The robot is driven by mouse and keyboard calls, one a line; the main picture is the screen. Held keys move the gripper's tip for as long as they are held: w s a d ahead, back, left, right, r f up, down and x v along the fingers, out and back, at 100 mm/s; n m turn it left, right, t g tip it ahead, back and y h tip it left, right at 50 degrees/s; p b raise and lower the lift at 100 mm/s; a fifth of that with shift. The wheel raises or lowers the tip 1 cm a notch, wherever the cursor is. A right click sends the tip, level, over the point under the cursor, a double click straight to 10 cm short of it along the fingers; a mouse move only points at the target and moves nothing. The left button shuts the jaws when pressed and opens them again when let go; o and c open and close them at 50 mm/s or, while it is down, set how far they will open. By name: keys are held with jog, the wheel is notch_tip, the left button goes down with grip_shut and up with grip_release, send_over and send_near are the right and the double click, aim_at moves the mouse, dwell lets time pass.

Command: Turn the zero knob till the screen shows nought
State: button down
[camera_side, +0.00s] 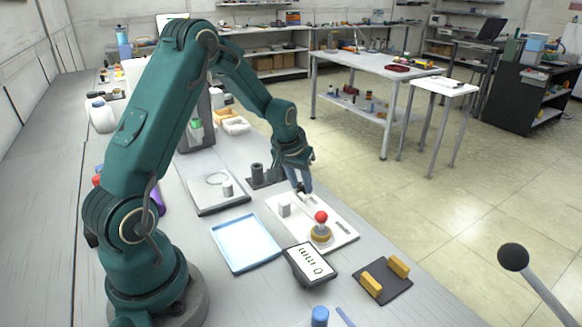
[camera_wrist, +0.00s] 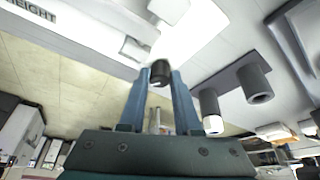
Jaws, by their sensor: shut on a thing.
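My gripper (camera_side: 304,188) reaches down over the far end of a white base plate (camera_side: 342,229). In the wrist view its two blue fingers (camera_wrist: 160,78) are shut on a small dark knob (camera_wrist: 160,70), apparently the zero knob. That knob is hidden in the side view. On the plate stand a pale grey block (camera_side: 284,208) and a red ball (camera_side: 321,217) on a brass base (camera_side: 320,235). A dark-framed screen (camera_side: 311,265) lies in front of the plate, with dark characters on white. They are too small for me to read surely.
A pale blue tray (camera_side: 245,243) and a dark pad with yellow blocks (camera_side: 383,280) lie nearby. A dark stand with cylinders (camera_side: 264,178) is close left of my gripper. A black-knobbed lever (camera_side: 513,257) rises at right.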

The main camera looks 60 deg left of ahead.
jog(key=c, duration=0.6)
grip_release()
jog(key=shift+v, duration=2.55)
